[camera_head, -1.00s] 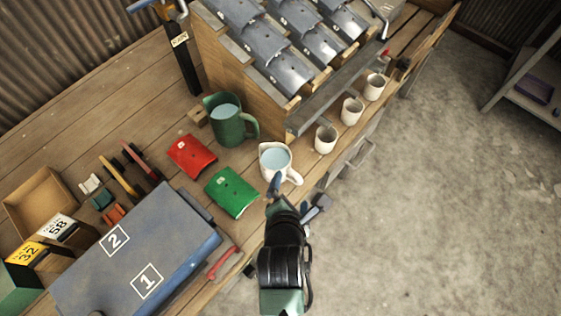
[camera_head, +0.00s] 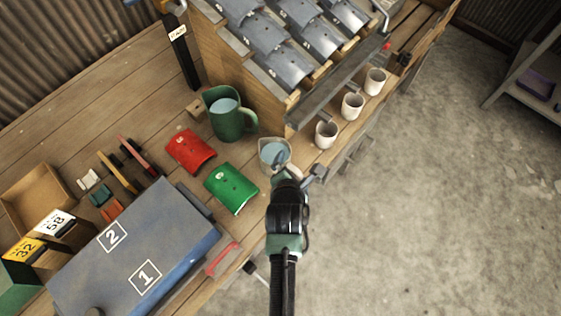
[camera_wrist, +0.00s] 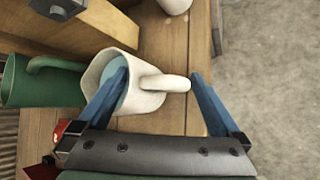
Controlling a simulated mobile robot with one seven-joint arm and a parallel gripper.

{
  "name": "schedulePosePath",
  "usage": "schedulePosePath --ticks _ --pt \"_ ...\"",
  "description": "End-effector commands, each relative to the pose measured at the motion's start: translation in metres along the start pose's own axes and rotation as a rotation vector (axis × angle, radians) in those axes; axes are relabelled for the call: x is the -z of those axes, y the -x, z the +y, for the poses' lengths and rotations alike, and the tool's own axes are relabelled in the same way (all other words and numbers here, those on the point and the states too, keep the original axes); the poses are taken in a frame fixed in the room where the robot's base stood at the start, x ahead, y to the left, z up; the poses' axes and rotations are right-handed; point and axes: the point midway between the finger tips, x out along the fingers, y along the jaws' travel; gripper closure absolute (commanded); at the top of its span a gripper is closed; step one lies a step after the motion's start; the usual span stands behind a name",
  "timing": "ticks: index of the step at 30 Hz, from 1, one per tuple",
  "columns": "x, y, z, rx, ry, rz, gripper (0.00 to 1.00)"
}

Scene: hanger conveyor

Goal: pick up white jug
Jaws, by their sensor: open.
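The white jug (camera_head: 266,165) stands upright on the wooden bench with light blue liquid inside. In the head view my arm covers part of it. In the wrist view the white jug (camera_wrist: 142,97) shows its rim at left and its handle pointing right. My gripper (camera_wrist: 160,85) is open, its two blue fingers spread wide. The left finger overlaps the jug's mouth in the picture and the right finger is beyond the handle's end, so the handle lies between them. I cannot tell whether a finger touches the jug. In the head view my gripper (camera_head: 294,168) is over the jug's handle side.
A green jug (camera_head: 228,118) stands behind the white jug. Red (camera_head: 190,151) and green (camera_head: 231,187) covers lie to its left. Several white cups line the bench's front edge, the nearest cup (camera_head: 326,134) to the right. A blue box (camera_head: 140,250) is at lower left.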

Motion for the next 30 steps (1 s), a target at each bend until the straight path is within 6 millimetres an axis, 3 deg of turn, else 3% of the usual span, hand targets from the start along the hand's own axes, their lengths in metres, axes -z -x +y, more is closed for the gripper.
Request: schedulePosePath --ticks 7,23,30 --pt "-0.0001 -0.0009 -0.0003 0.001 -0.001 0.0 0.02" --pt "0.0009 -0.0009 -0.0013 0.003 0.0 0.002 0.97" --pt "0.0 -0.0006 0.0001 0.0 0.0 0.0 1.0"
